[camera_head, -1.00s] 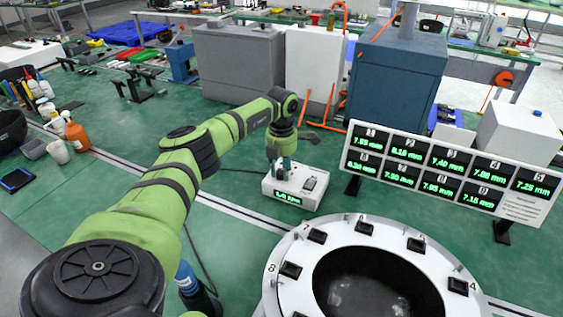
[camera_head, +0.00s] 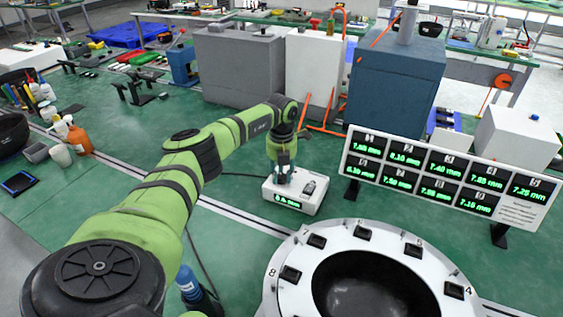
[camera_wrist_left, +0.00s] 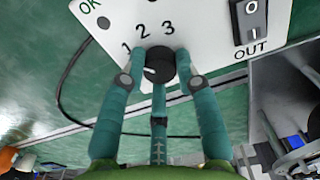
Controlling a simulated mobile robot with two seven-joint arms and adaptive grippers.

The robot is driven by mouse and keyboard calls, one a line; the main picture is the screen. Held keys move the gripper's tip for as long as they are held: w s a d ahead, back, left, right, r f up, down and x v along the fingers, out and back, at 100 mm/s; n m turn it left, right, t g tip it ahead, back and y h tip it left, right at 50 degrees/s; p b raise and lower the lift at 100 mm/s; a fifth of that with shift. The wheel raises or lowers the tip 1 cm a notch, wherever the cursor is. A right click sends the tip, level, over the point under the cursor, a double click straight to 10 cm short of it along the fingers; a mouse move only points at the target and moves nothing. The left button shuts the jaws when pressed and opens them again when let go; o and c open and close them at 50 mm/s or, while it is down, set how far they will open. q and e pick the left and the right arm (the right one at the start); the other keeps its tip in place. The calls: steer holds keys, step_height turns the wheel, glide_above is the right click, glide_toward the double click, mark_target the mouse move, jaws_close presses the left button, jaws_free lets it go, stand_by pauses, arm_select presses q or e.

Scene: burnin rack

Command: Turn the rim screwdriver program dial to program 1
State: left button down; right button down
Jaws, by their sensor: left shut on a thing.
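The program dial (camera_wrist_left: 160,62) is a round black knob on a white control box (camera_head: 312,203). In the left wrist view the printed numbers 1, 2 and 3 curve around its upper left side. A small pale mark shows on the dial's lower left, but I cannot tell whether it is the pointer. My left gripper (camera_head: 284,174) is at the box in the head view. My right gripper is not in view.
A black rocker switch (camera_wrist_left: 250,20) marked OUT sits on the same box, right of the dial. A white ring (camera_head: 285,250) with black pockets stands in front. A display board (camera_head: 352,168) with green readings stands to the right. Green floor lies left of the box.

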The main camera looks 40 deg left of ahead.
mark_target(281, 176)
arm_select(q)
steer(key=c, duration=0.9)
jaws_free()
steer(key=shift+r, duration=0.1)
step_height(281, 176, up, 12)
